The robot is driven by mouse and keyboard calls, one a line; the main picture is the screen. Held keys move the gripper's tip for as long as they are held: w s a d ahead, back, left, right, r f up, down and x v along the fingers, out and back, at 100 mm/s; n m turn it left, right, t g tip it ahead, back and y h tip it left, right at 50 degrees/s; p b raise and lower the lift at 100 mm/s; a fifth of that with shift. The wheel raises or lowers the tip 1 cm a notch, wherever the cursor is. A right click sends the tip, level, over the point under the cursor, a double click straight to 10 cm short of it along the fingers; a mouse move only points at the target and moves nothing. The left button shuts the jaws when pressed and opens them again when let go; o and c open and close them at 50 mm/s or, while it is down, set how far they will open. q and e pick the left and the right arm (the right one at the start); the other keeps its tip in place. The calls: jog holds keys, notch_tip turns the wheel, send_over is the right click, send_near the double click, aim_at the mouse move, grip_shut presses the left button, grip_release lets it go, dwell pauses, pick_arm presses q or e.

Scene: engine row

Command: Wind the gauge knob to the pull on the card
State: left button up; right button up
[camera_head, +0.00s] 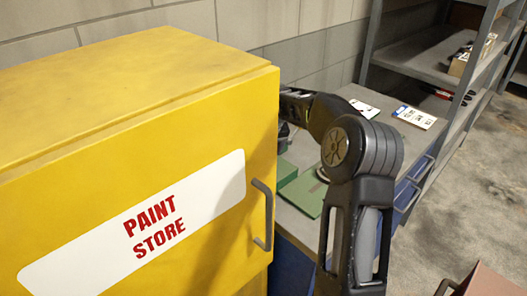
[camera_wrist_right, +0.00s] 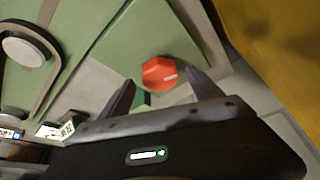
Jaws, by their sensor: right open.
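In the right wrist view a red-orange faceted knob (camera_wrist_right: 159,73) with a white mark sits on a green panel (camera_wrist_right: 115,50). My right gripper (camera_wrist_right: 158,82) is open, with its dark fingers on either side of the knob in the picture. I cannot tell whether they touch it. In the head view my right arm reaches over the bench, and its gripper is hidden behind the yellow cabinet. Two printed cards lie on the bench, one with red (camera_head: 364,108) and one with blue (camera_head: 413,117). Their print is too small to read. My left gripper is out of view.
The yellow "PAINT STORE" cabinet (camera_head: 140,85) with a grey handle (camera_head: 263,215) stands close at the left and blocks part of the bench (camera_head: 345,95). Grey shelving (camera_head: 420,62) is at the back right. A round pale part (camera_wrist_right: 24,50) lies left in the wrist view.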

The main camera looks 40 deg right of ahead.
jog(key=shift+x, duration=0.8)
jog(key=shift+c, duration=0.5)
jog(key=c, duration=1.2)
jog(key=shift+f, duration=0.1)
jog(key=shift+c, duration=0.3)
jog(key=o, duration=1.4)
jog(key=shift+c, duration=0.2)
